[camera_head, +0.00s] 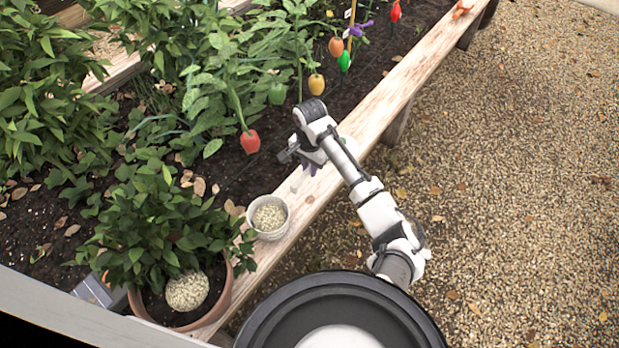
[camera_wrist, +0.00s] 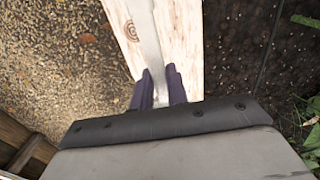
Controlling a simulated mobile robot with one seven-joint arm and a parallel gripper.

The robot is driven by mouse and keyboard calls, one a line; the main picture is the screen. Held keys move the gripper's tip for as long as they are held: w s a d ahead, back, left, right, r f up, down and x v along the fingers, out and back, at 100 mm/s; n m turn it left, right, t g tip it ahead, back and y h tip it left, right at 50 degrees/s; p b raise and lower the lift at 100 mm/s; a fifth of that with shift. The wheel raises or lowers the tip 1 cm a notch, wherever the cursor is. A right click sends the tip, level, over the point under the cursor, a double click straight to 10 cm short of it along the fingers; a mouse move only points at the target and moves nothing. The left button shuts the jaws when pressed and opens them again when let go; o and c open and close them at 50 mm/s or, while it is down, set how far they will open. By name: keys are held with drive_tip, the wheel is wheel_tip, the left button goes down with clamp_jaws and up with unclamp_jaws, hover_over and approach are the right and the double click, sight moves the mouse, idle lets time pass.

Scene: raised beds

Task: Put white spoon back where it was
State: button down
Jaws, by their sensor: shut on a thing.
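My gripper (camera_head: 310,167) is over the wooden ledge of the raised bed, beyond the small pot of pale grains. In the wrist view its dark purple fingers (camera_wrist: 160,88) are close together on a narrow whitish strip, which looks like the white spoon (camera_wrist: 148,42). The strip runs from between the fingers to the top edge of that view, over the wood. Its far end is out of that view. I cannot make out the spoon in the head view, and I cannot tell whether it touches the ledge.
The wooden ledge (camera_head: 385,100) runs diagonally between soil and gravel (camera_head: 500,190). A small white pot (camera_head: 268,232) of pale grains stands on it. A large potted plant (camera_head: 165,225) is at lower left.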

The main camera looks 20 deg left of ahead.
sight(309, 185)
drive_tip(key=shift+f, duration=2.6)
drive_tip(key=shift+f, duration=0.15)
drive_tip(key=c, duration=1.4)
unclamp_jaws()
wheel_tip(309, 185, up, 12)
drive_tip(key=shift+r+p, duration=0.2)
drive_tip(key=shift+p, duration=0.15)
